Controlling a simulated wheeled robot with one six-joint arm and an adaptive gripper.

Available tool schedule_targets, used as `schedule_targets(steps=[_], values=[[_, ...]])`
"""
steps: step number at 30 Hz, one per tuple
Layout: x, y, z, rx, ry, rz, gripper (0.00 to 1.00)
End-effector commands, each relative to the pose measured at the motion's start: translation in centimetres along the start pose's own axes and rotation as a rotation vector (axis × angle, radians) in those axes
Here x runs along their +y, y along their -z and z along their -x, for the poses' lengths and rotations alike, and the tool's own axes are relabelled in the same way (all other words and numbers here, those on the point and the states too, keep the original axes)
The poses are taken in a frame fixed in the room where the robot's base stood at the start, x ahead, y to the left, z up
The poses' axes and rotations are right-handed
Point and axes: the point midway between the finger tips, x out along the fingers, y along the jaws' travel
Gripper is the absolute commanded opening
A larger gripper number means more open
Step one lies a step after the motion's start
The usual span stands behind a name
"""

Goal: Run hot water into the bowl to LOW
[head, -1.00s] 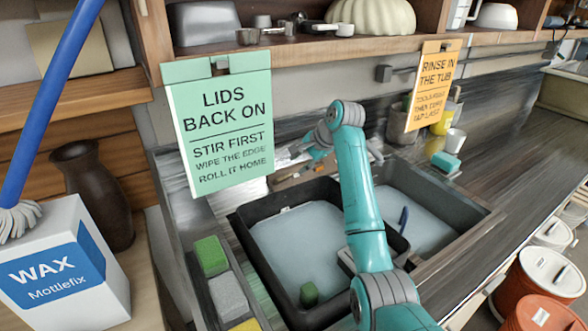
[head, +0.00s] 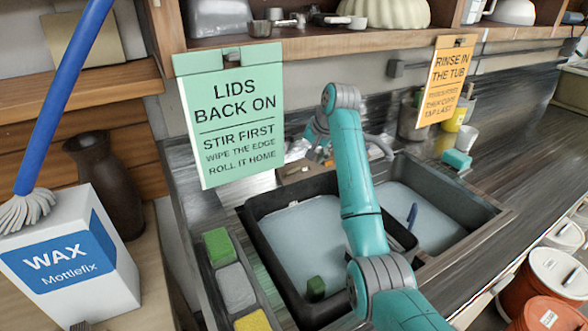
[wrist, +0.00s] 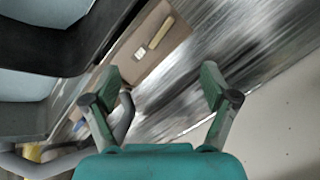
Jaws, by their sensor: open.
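A black bowl (head: 252,219) sits in the left part of the double sink (head: 492,207), with pale bluish liquid (head: 305,235) and a dark green block (head: 316,288) in it. I cannot make out a LOW mark. A grey metal tap (head: 380,146) stands behind the sink, partly hidden by my arm. In the wrist view a curved grey pipe (wrist: 124,118) passes beside the left finger; I cannot tell whether they touch. My gripper (wrist: 160,84) is open and empty, over the back ledge behind the bowl. It is partly hidden by my arm in the head view (head: 317,138).
The right basin holds pale liquid and a blue stick (head: 412,214). A green sign (head: 232,115) and an orange sign (head: 450,80) hang from the shelf. A sponge tray (head: 262,298) is left of the bowl.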

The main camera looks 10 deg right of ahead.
Motion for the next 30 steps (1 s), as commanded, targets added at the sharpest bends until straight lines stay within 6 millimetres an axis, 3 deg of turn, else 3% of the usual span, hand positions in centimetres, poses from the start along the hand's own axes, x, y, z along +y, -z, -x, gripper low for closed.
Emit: schedule_targets(steps=[6,12,20,30], values=[[-1.4,-0.1,-0.3,-0.022,-0.087,0.454,0.85],[-2.2,-0.1,-0.4,-0.057,-0.142,0.761,0.85],[-2.4,-0.2,-0.9,-0.076,-0.161,0.88,0.85],[-1.4,-0.2,-6.0,-0.078,-0.161,0.879,0.85]])
